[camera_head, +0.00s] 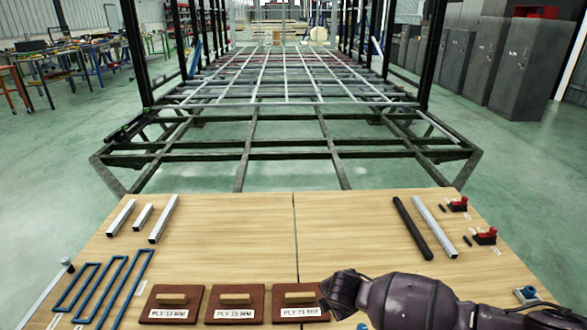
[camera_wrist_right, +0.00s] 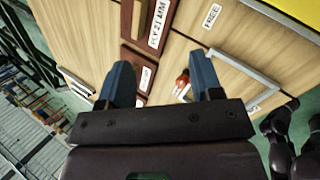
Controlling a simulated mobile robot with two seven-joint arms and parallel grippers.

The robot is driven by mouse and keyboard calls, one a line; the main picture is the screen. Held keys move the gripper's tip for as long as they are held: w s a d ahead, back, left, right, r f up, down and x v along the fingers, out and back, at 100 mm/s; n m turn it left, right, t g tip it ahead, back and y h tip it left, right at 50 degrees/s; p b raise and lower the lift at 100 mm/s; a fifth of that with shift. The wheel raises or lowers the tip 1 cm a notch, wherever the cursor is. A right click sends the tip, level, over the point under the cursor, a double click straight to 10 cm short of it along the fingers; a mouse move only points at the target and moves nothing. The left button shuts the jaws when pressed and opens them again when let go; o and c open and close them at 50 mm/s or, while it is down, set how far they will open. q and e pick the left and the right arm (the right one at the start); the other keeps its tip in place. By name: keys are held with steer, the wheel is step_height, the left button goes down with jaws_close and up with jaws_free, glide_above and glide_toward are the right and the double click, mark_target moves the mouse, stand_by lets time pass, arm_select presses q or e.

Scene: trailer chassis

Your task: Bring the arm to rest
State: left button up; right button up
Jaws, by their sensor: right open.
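My right arm (camera_head: 415,302) comes in from the lower right in the head view, low over the front of the wooden table (camera_head: 240,230). Its dark gripper end (camera_head: 343,290) points left beside the rightmost brown plate. In the right wrist view my right gripper (camera_wrist_right: 162,80) is open, its two blue fingers wide apart. Nothing is held between them; table items show beyond the gap. My left gripper is not in view in the head picture.
Three brown plates with wooden handles (camera_head: 235,305) lie at the table's front. Blue bent bars (camera_head: 105,285) lie left, grey tubes (camera_head: 165,220) behind. A black bar (camera_head: 412,228) and red-topped tools (camera_head: 485,237) lie right. The trailer chassis (camera_head: 290,155) stands beyond. The table's middle is clear.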

steer(key=s+a+r+m+t+y+p, duration=0.1)
steer(key=s+a+r+m+t+y, duration=0.1)
steer(key=s+a+r+m+y, duration=0.25)
steer(key=s+a+r+m+t+y+p, duration=0.1)
steer(key=a+r+m+y, duration=0.2)
steer(key=a+r, duration=0.3)
steer(key=s+d+r+m+t+p, duration=0.1)
steer(key=s+d+r+m+t, duration=0.2)
steer(key=d+r+m, duration=0.1)
steer(key=s+d+m+t+h+p, duration=0.3)
steer(key=s+d+m, duration=0.4)
steer(key=s+d, duration=0.6)
arm_select(q)
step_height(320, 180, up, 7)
steer(key=p, duration=0.1)
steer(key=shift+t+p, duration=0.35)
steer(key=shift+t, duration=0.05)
arm_select(e)
steer(key=s+d+f+m+g+h, duration=0.1)
steer(key=s+d+f, duration=0.3)
steer(key=s, duration=0.4)
steer(key=s+d+f+m+g+h, duration=0.2)
steer(key=s+d+f+h, duration=0.1)
steer(key=s+d, duration=0.3)
steer(key=shift+s+f+g+h, duration=0.35)
steer(key=shift+s+g, duration=0.05)
steer(key=shift+s, duration=0.6)
